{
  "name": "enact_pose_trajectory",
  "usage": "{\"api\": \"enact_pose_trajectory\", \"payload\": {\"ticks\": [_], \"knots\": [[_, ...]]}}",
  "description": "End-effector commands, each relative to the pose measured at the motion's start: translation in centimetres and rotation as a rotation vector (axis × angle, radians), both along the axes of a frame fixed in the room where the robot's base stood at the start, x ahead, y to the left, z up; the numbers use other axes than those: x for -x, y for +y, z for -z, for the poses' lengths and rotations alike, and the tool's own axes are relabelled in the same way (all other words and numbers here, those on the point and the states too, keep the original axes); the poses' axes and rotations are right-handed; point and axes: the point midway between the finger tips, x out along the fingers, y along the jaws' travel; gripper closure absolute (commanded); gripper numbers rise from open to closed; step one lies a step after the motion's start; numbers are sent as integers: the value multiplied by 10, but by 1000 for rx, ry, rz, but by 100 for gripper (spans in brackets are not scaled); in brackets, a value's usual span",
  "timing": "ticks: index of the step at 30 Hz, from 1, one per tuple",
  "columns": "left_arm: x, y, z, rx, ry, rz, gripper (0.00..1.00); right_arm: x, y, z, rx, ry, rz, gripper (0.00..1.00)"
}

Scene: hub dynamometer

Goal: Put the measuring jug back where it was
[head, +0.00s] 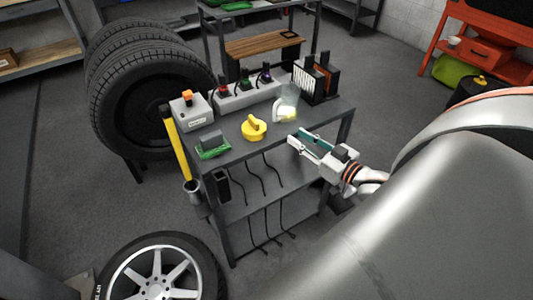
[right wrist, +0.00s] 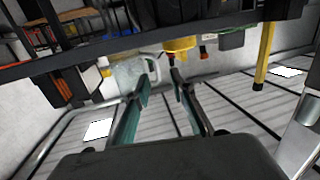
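The measuring jug (head: 288,104) is a clear, see-through vessel with a pale yellowish lower part. It stands on the dark workbench top (head: 229,155), near its back right part. My right gripper (head: 306,143) is at the front right edge of the bench, in front of the jug and apart from it in the head view. Its two teal fingers are spread with nothing between them. In the right wrist view the jug (right wrist: 128,74) and its handle show just beyond the open right fingertips (right wrist: 162,84). My left gripper is not in view.
A yellow knobbed object (head: 254,129) sits left of the jug. A grey box with coloured plugs (head: 245,93) and a dark rack (head: 317,82) stand behind. A green-based block (head: 212,145) lies front left. Cables hang from the bench front; tyres (head: 140,90) stand left.

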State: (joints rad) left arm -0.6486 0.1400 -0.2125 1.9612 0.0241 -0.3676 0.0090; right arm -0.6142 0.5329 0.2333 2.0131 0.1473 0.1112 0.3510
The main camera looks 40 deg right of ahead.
Motion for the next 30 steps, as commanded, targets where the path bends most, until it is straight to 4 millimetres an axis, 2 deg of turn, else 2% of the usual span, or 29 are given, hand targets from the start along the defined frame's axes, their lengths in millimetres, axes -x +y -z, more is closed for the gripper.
{"api": "enact_pose_trajectory", "payload": {"ticks": [1, 2, 5, 6, 9, 12, 15, 19, 30], "knots": [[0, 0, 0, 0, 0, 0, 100, 7, 14, 24, 3, 46, 4, 76], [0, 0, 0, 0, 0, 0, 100, 12, 24, 40, 11, 77, 3, 76], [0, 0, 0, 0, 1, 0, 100, 33, 72, 100, 48, 203, -11, 76], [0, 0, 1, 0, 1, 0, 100, 44, 94, 122, 67, 256, -24, 76], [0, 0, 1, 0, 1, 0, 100, 70, 153, 168, 113, 371, -72, 76], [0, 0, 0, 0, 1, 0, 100, 92, 205, 197, 154, 454, -127, 76], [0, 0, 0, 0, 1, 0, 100, 107, 242, 212, 184, 504, -172, 76], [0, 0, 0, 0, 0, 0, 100, 116, 263, 219, 203, 531, -201, 76], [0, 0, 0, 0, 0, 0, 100, 117, 264, 220, 205, 533, -203, 76]]}}
